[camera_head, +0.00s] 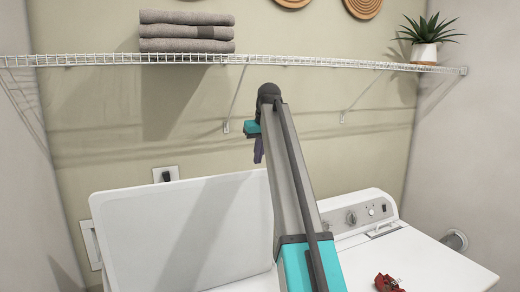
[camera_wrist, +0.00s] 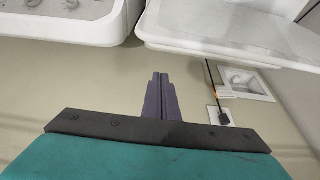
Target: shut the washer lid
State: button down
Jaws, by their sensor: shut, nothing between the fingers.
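The washer lid (camera_head: 180,235) is a large white panel standing raised, tilted back towards the wall, at the lower left of the head view. It also shows at the upper right of the wrist view (camera_wrist: 235,30). My gripper (camera_head: 259,152) is shut and empty, its purple fingers just above the lid's top right corner in the head view. In the wrist view the fingers (camera_wrist: 160,82) point at the wall and appear apart from the lid. The washer's body and tub are out of view below the lid.
A white machine with a knobbed panel (camera_head: 355,215) stands to the right, with a red object (camera_head: 388,283) on top. A wire shelf (camera_head: 280,60) holding folded grey towels (camera_head: 187,32) and a potted plant (camera_head: 425,40) crosses above. An outlet (camera_head: 165,174) is behind the lid.

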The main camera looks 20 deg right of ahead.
jog(key=shift+s+f+p, duration=0.15)
jog(key=shift+s+p, duration=0.95)
jog(key=shift+s, duration=0.95)
jog(key=shift+d, duration=0.15)
jog(key=shift+s, duration=0.15)
